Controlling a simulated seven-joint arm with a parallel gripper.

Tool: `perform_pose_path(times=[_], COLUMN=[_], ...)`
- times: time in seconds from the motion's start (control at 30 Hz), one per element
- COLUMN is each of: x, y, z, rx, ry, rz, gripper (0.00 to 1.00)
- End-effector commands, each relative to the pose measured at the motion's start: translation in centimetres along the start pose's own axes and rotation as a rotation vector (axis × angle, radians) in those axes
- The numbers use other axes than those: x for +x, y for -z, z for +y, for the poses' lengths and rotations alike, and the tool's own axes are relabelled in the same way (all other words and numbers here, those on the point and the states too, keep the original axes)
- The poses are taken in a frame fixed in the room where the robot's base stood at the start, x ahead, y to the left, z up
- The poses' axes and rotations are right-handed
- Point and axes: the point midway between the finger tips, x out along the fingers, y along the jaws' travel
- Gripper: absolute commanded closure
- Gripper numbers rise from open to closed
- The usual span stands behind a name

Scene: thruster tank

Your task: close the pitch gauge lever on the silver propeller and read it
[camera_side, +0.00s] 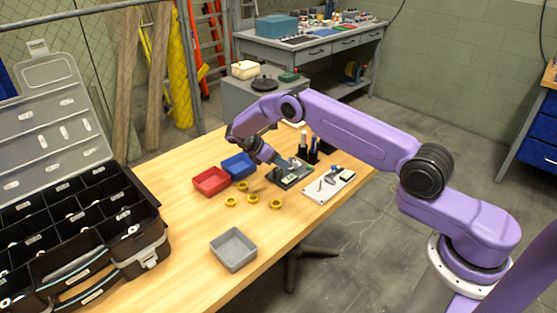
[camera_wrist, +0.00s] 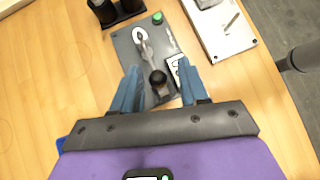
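The pitch gauge is a dark grey plate (camera_wrist: 125,45) on the wooden table; it also shows in the side view (camera_side: 297,183). A pale ring-shaped piece (camera_wrist: 139,35), perhaps the silver propeller, lies at its far end. A silver lever (camera_wrist: 148,55) with a black knob (camera_wrist: 158,78) runs from near that piece toward my gripper. A white readout (camera_wrist: 174,68) is partly hidden by the right finger, and I cannot read it. My gripper (camera_wrist: 158,66) is open, its blue fingers apart on either side of the knob, with no clear contact. In the side view it is low over the plate.
A white board (camera_side: 315,194) with small tools lies right of the gauge. Black holders (camera_side: 313,157) stand behind it. Red (camera_side: 211,181) and blue (camera_side: 238,166) trays, several yellow propellers (camera_side: 253,198), a grey tray (camera_side: 233,250) and an open toolbox (camera_side: 150,250) are to the left.

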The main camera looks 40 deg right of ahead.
Motion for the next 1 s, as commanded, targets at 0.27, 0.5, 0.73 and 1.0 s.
perform_pose_path(times=[0.27,0.5,0.73,1.0], x=[-0.2,-3.2,-8.0,-11.2], y=[0.0,0.1,0.1,0.1], z=[0.0,0.1,0.1,0.0], rx=[0.0,0.001,0.001,0.0], ry=[-0.001,-0.005,-0.005,-0.001], rz=[0.001,0.003,0.003,0.0], gripper=[0.56,0.56,0.56,0.56])
